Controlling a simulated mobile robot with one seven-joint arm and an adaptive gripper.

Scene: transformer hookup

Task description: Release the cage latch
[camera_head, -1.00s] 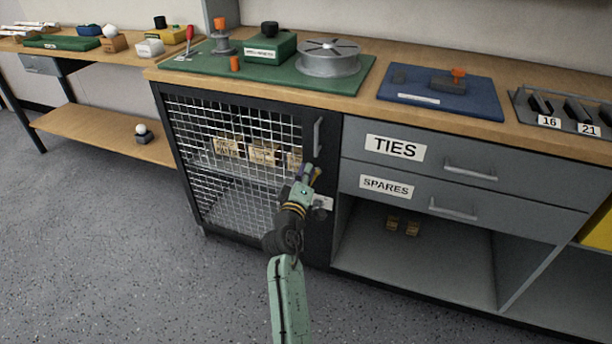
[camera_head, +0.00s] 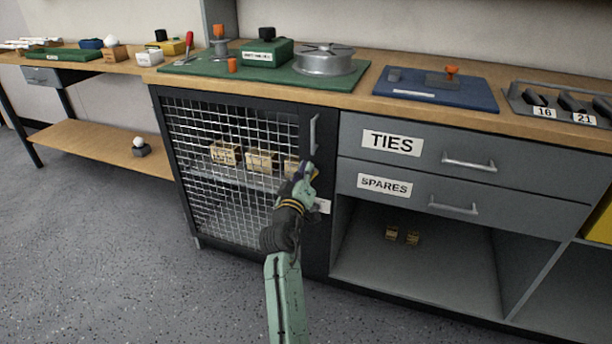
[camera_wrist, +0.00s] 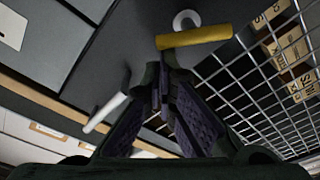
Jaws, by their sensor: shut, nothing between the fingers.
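The cage door (camera_head: 235,175) has a dark frame and wire mesh, and it is shut. A yellow latch bar (camera_wrist: 195,37) with a pale round pivot shows on the dark door frame in the wrist view. In the head view only a bit of yellow (camera_head: 315,172) shows beside my fingers. My gripper (camera_wrist: 165,85) is shut and empty, its fingertips close to the bar. I cannot tell whether they touch it. In the head view my gripper (camera_head: 306,172) is in front of the door's right frame, below the grey door handle (camera_head: 313,134), and hides part of the latch area.
Several small boxes (camera_head: 260,160) stand behind the mesh. Right of the door are the TIES drawer (camera_head: 440,150), the SPARES drawer (camera_head: 400,200) and an open shelf bay (camera_head: 430,275). The worktop (camera_head: 365,88) overhangs above. The floor (camera_head: 130,270) in front is clear.

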